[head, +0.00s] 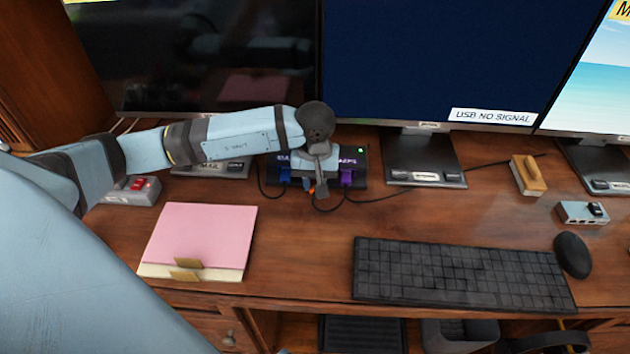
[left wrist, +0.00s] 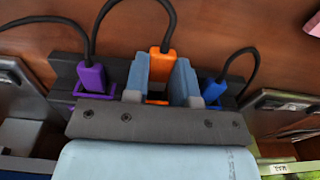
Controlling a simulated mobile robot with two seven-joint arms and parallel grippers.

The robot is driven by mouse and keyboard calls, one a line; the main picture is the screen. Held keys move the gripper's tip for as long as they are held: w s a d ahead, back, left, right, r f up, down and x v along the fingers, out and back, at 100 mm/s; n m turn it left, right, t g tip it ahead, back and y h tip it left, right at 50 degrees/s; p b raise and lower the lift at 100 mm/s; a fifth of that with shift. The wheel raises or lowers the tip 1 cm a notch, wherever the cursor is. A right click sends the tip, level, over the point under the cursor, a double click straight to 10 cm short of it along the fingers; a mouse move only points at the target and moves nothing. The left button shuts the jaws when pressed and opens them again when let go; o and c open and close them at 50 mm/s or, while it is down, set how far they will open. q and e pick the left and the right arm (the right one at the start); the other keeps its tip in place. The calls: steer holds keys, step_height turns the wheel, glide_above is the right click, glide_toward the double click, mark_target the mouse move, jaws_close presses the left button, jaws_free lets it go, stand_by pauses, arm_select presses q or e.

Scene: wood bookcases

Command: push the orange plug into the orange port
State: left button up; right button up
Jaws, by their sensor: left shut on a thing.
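The orange plug (left wrist: 162,65) stands between the two blue fingers of my left gripper (left wrist: 166,75) in the left wrist view, with a black cable behind it. The gripper is shut on it. In the head view only a little of the orange plug (head: 311,190) shows below my left gripper (head: 316,180). The orange port (left wrist: 157,101) shows as an orange rim on the black hub (head: 361,166), in line with the plug. The fingers and wrist partly hide it, and I cannot tell whether the plug's tip is inside. My right gripper is not in view.
A purple plug (left wrist: 92,77) and a blue plug (left wrist: 213,88) sit at the hub on either side of the orange one. Loose black cables lie in front. A pink notepad (head: 205,235) and a keyboard (head: 460,272) lie nearer; monitors stand behind.

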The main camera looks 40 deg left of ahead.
arm_select(q)
steer(key=shift+w+a+b, duration=0.25)
steer(key=shift+w+b, duration=0.05)
steer(key=shift+w, duration=0.1)
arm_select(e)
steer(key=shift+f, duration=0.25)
arm_select(q)
steer(key=shift+w+a+b, duration=0.5)
steer(key=shift+w+b, duration=0.05)
steer(key=shift+w, duration=0.2)
steer(key=o, duration=1)
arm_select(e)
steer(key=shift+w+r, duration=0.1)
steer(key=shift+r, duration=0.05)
arm_select(q)
steer(key=shift+r, duration=0.35)
step_height(320, 180, up, 13)
steer(key=shift+r+p, duration=0.15)
steer(key=shift+p, duration=0.85)
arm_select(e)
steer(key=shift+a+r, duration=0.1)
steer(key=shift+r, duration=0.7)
